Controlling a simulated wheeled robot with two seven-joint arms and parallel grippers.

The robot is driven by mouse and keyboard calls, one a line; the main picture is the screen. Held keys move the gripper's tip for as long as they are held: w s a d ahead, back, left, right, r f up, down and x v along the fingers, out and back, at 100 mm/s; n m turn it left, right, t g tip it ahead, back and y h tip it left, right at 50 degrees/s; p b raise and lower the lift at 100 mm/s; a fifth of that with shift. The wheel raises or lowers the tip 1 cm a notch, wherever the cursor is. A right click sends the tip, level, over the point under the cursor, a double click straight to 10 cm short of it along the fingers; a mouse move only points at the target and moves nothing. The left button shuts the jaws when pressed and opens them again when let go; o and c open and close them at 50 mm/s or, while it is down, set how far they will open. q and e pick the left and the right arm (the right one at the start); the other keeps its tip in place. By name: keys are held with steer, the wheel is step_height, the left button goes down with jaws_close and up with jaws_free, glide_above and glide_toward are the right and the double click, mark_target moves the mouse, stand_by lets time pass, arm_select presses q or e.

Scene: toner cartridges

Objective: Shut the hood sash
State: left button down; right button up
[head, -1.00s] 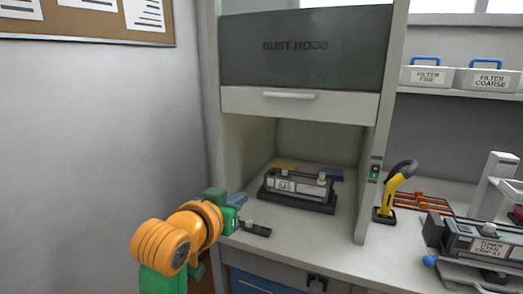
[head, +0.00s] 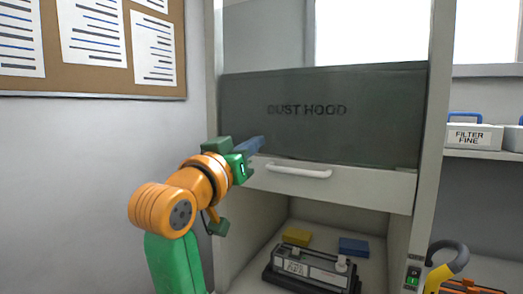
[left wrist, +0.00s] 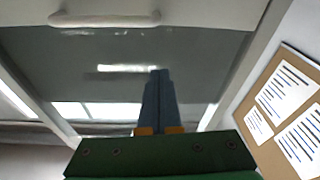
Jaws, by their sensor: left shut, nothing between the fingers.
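The hood sash is a dark panel (head: 320,125) marked "DUST HOOD", with a pale lower rail (head: 375,187) and a bar handle (head: 298,171). It is partly raised; the opening below it is clear to see. My left gripper (head: 260,145) is shut and empty, in front of the panel's lower left part, up and left of the handle. Whether the fingers touch the panel cannot be told. In the left wrist view, the shut blue fingers (left wrist: 158,82) point at the panel (left wrist: 205,60), with the handle (left wrist: 105,18) at the top left. My right gripper is not in view.
Inside the hood stand a cartridge (head: 312,268), a yellow block (head: 297,236) and a blue block (head: 354,247). A green switch (head: 412,277) is on the right post. A yellow-handled tool (head: 443,267) stands right of it. A wall with a pinboard (head: 112,88) is at the left.

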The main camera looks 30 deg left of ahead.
mark_target(272, 149)
arm_select(q)
steer(key=w, duration=0.4)
steer(key=shift+f+p, duration=0.35)
steer(key=shift+f, duration=0.05)
steer(key=shift+s+d+f, duration=0.1)
steer(key=shift+s+f, duration=0.1)
steer(key=shift+f, duration=0.35)
steer(key=shift+s+d+f, duration=0.1)
steer(key=shift+s+f, duration=0.1)
steer(key=shift+f, duration=0.35)
steer(key=shift+s+f, duration=0.3)
steer(key=shift+w+f, duration=0.1)
steer(key=shift+w, duration=0.05)
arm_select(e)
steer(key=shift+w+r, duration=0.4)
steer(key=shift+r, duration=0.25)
